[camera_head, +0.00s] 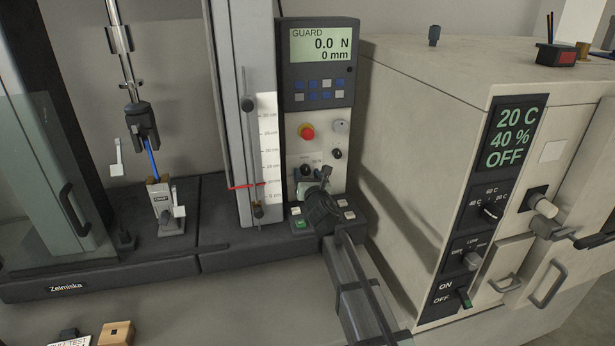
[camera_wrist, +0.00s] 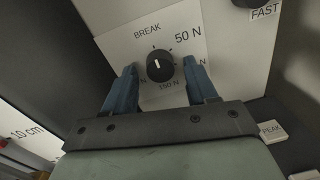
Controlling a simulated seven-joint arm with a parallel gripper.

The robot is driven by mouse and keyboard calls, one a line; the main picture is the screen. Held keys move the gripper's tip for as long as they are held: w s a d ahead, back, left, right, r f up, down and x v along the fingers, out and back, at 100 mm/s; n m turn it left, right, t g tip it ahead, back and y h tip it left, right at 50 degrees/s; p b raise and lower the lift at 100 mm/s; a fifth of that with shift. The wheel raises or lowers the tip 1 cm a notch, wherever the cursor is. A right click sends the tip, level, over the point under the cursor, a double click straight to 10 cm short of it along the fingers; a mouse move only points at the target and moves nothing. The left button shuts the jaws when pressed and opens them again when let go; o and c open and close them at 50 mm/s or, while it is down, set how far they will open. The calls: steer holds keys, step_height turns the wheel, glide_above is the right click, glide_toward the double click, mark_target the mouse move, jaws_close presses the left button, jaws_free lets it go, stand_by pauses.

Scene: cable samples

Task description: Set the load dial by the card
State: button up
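The load dial is a round black knob (camera_wrist: 160,66) on a white plate, marked BREAK, 50 N, 150 N and a partly covered N mark. Its white pointer line points up, roughly toward BREAK. My gripper (camera_wrist: 160,72) is open, with one blue finger on each side of the dial and gaps between fingers and knob. In the head view my gripper (camera_head: 306,183) is at the lower tester panel, largely hiding the dial. A card reading "…LL TEST" (camera_head: 72,341) lies at the bottom left, mostly cut off, so its setting cannot be read.
The tester display (camera_head: 321,45) reads GUARD, 0.0 N and 0 mm. A red stop button (camera_head: 306,131) sits above the dial. The FAST knob (camera_wrist: 250,2) and PEAK key (camera_wrist: 272,131) are close by. A beige chamber (camera_head: 430,130) stands right of my arm.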

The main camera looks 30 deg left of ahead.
steer(key=c, duration=1)
steer(key=shift+o, duration=0.2)
